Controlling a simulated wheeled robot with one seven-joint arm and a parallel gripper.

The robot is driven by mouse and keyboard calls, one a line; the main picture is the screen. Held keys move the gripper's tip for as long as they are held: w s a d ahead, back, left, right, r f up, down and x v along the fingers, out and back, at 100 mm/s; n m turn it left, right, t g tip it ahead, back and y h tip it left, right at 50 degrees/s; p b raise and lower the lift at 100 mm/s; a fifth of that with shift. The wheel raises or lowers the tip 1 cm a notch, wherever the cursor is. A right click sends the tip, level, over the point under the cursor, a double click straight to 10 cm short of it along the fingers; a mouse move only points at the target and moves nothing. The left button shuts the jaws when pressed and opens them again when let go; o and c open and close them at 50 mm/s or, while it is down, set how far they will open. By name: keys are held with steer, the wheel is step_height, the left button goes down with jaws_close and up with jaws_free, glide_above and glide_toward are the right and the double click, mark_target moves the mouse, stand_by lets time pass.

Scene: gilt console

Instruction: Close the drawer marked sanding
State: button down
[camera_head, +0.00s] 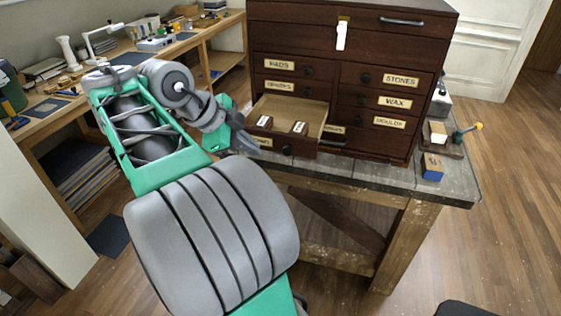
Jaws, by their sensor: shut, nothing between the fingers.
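The dark wooden cabinet (352,65) stands on a workbench. One drawer (290,110) at its lower left is pulled out, showing a pale inside with two small white-topped items (299,127). Its front has a round knob and a label partly covered by my gripper, so I cannot read it. I cannot make out the word "sanding" on any label. My gripper (250,147) is shut and empty, at the left end of the open drawer's front. I cannot tell whether it touches the front.
Other drawers, with labels such as STONES (400,81) and WAX (394,102), look shut. A cluttered side bench (50,107) runs along the left.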

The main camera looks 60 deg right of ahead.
mark_target(281, 152)
steer(key=s+d+f+m, duration=0.1)
steer(key=s+d+f, duration=0.2)
steer(key=d+f, duration=0.4)
steer(key=shift+d+f, duration=0.25)
steer(key=shift+d, duration=0.95)
